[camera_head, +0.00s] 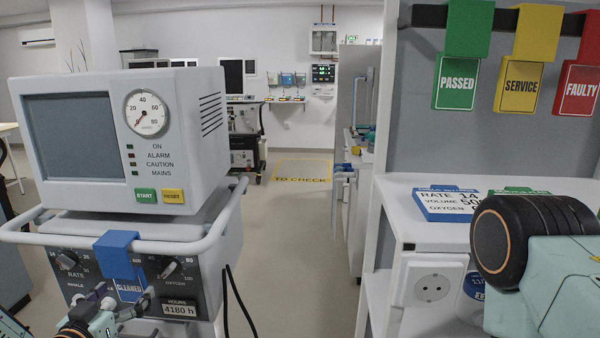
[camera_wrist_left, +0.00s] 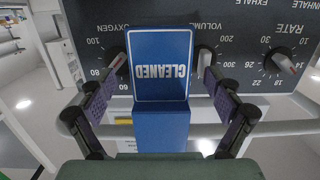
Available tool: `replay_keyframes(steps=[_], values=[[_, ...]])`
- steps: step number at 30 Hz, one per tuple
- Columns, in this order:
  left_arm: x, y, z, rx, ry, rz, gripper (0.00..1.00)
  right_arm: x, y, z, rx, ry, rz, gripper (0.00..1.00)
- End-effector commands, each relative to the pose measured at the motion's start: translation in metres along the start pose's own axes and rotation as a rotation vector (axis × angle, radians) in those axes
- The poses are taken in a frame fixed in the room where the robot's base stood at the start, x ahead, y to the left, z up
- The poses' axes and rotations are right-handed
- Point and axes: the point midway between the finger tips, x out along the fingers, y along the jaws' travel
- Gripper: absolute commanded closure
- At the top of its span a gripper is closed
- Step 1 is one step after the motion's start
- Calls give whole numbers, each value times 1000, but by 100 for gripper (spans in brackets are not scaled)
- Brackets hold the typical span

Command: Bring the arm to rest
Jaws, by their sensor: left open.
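My left gripper (camera_head: 124,300) is open at the lower left of the head view, in front of the ventilator's (camera_head: 125,140) knob panel. A blue tag reading CLEANED (camera_head: 128,286) hangs by its blue hook (camera_head: 118,241) over the ventilator's white rail (camera_head: 190,243). In the left wrist view the open left gripper (camera_wrist_left: 161,72) has one purple-padded finger on each side of the tag (camera_wrist_left: 160,55), with gaps on both sides. The tag appears upside down there. My right arm shows at the right edge of the head view; its gripper is out of view.
Knobs (camera_wrist_left: 286,62) sit close to the fingers. A white shelf unit (camera_head: 405,205) stands at right with a blue settings card (camera_head: 440,203). PASSED (camera_head: 457,82), SERVICE (camera_head: 521,87) and FAULTY (camera_head: 577,90) tags hang above. The floor (camera_head: 290,240) between is clear.

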Motion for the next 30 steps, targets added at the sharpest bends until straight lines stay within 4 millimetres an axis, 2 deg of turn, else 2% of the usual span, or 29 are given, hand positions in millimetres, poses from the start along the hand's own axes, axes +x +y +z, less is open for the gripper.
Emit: replay_keyframes(steps=[4, 9, 30], values=[[21, 1, 0, 5, 1, 3, 9, 0, 0, 0, 0, 0, 0, 60], [16, 0, -21, -2, 0, -1, 9, -18, 0, 0, 0, 0, 0, 60], [-75, 1, -6, -2, -2, 2, 9, -70, 0, 0, 0, 0, 0, 60]])
